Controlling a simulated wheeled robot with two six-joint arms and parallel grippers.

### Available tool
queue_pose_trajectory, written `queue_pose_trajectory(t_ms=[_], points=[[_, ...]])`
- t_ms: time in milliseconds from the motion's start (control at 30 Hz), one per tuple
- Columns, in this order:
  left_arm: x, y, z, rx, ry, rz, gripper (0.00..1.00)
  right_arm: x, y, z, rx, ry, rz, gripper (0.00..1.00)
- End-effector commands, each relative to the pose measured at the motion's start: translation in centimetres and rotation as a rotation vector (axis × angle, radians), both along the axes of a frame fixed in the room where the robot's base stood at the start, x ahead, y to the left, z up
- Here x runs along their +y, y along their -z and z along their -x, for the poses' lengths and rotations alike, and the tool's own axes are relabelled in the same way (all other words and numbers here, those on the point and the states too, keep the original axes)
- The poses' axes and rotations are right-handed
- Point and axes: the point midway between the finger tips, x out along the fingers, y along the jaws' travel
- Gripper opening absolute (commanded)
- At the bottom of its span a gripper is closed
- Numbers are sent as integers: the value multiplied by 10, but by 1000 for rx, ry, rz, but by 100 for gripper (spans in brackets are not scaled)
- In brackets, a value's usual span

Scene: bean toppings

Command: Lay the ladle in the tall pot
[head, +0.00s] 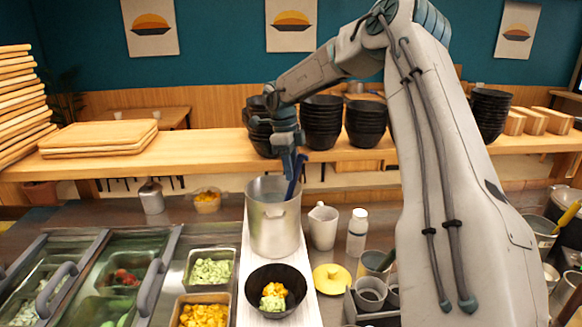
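The tall pot (273,222) is a silver metal pot standing upright on a white strip of the counter, behind a black bowl. My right gripper (289,165) points down over the pot's mouth. A dark blue handle, which looks like the ladle's (296,178), slants down into the pot right beside the fingertips. The ladle's lower end is hidden by the pot wall. The fingers are small and overlap the handle, so I cannot tell whether they grip it. My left gripper is not in view.
The black bowl (276,291) holds green and yellow toppings. A white jug (322,226), a white bottle (357,232) and a yellow lid (332,278) stand right of the pot. Topping trays (207,272) lie to the left. Stacked black bowls (322,122) line the wooden shelf behind.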

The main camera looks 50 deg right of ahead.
Motion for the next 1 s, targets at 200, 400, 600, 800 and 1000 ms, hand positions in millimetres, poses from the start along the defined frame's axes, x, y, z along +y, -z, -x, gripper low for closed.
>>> queue_pose_trajectory(t_ms=[200, 400, 600, 800, 1000], points=[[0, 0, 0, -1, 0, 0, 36, 0, 0, 0, 0, 0, 0, 47], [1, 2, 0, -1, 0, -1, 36, 0, -3, -1, 0, 0, 1, 47], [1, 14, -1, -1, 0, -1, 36, 2, -31, -5, -5, 1, 2, 47], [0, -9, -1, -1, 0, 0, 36, 5, -78, -9, 1, 0, 0, 47], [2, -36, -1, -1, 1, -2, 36, 6, -98, -12, 1, 0, 0, 47]])
